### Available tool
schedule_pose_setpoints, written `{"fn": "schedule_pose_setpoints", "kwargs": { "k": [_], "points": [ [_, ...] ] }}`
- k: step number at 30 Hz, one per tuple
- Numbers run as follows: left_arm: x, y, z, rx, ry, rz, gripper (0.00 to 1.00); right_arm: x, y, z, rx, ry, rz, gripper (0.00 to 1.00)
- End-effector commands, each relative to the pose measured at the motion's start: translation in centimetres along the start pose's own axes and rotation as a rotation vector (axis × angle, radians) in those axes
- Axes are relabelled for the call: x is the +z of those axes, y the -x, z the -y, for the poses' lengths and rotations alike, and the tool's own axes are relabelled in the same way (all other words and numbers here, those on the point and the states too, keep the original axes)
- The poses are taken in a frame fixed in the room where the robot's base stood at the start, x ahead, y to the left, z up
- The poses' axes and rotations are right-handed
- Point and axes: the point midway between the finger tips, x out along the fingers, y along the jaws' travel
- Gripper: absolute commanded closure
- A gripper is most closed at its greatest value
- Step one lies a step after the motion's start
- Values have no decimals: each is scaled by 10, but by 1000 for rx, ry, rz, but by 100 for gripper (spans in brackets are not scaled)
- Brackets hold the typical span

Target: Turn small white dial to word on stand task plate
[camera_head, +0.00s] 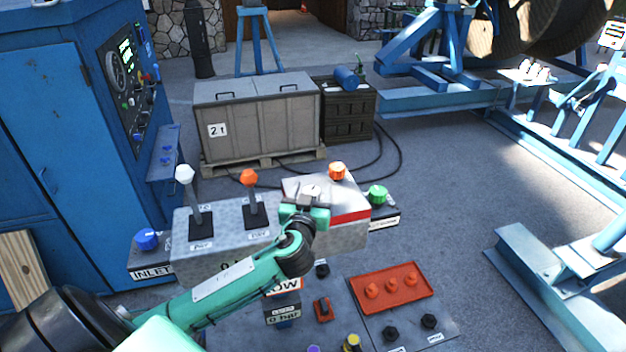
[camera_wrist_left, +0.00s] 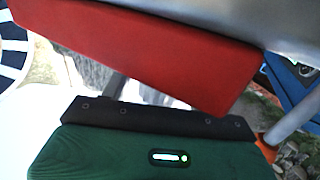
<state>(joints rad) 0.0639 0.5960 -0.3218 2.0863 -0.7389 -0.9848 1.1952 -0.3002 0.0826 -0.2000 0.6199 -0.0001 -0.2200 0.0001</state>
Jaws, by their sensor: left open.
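A small pale dial (camera_head: 313,190) sits on the sloping top of a grey-white box with a red stripe (camera_head: 349,217). My left gripper (camera_head: 306,208) is at the near edge of that box top, just in front of the dial, and partly covers it. I cannot tell whether it touches the dial. The left jaws are open. In the left wrist view a green gripper part with a dark pad (camera_wrist_left: 155,122) fills the bottom, and a red band (camera_wrist_left: 150,62) crosses above it. The dial's pointer and plate words are too small to read. My right gripper is out of view.
Two levers, white-knobbed (camera_head: 185,175) and orange-knobbed (camera_head: 249,178), stand left of the gripper. An orange knob (camera_head: 337,171) and green knob (camera_head: 377,194) are close on the right. A red panel (camera_head: 390,291) lies in front. Grey crate (camera_head: 255,120) is behind; open floor is right.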

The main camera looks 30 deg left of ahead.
Motion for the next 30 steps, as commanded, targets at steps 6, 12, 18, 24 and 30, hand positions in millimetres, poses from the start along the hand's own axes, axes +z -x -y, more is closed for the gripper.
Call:
{"fn": "schedule_pose_setpoints", "kwargs": {
  "k": [6,12,18,24,30],
  "points": [
    [0,-15,0,0,0,0,40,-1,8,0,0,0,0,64],
    [1,-16,0,0,1,0,40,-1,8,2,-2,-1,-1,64],
    [1,-16,0,0,0,0,60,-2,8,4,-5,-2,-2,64],
    [1,-16,0,-1,0,1,85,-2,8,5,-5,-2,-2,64],
    [2,-16,0,-16,2,1,85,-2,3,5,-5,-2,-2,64]
  ]
}}
